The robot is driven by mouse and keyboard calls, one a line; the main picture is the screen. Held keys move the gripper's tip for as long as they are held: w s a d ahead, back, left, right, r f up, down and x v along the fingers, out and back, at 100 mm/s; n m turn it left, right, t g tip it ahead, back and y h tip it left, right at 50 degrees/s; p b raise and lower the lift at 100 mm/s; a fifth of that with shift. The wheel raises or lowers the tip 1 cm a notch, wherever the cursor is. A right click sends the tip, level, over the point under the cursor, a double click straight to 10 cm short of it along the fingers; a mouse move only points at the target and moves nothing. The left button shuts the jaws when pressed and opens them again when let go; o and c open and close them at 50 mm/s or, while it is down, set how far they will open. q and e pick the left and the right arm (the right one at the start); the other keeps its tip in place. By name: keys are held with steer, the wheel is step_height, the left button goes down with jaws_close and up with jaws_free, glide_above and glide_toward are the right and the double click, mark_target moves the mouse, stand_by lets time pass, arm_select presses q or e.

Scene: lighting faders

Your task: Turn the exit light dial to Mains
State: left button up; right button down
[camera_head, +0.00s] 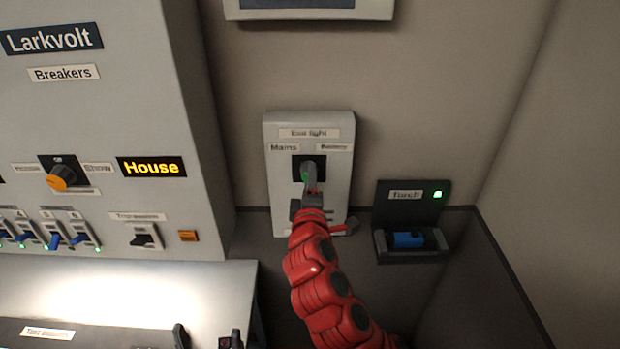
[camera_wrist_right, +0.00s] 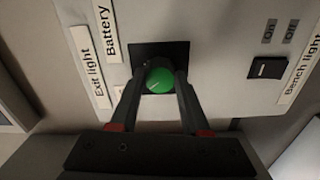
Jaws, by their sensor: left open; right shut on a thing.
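The exit light dial is a green knob (camera_wrist_right: 159,80) on a black square plate, between the dark fingers of my right gripper (camera_wrist_right: 160,88). These fingers are shut on its sides. In the head view the dial (camera_head: 305,172) is partly hidden by the right gripper (camera_head: 311,180). The Mains label (camera_head: 284,148) is at its upper left and the Battery label (camera_head: 333,147) at its upper right. A faint pale mark shows on the knob, but I cannot tell clearly where it points. Two dark fingertips of my left gripper (camera_head: 208,338) show apart at the bottom edge, empty.
A Bench light switch (camera_wrist_right: 270,68) is on the same panel (camera_head: 341,190). A Torch holder (camera_head: 410,241) with a blue item is to the right. The Larkvolt breaker cabinet (camera_head: 120,120) stands left, with an orange House/Show knob (camera_head: 60,179) and several blue switches.

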steer(key=shift+n, duration=0.7)
steer(key=shift+c, duration=1.9)
jaws_free()
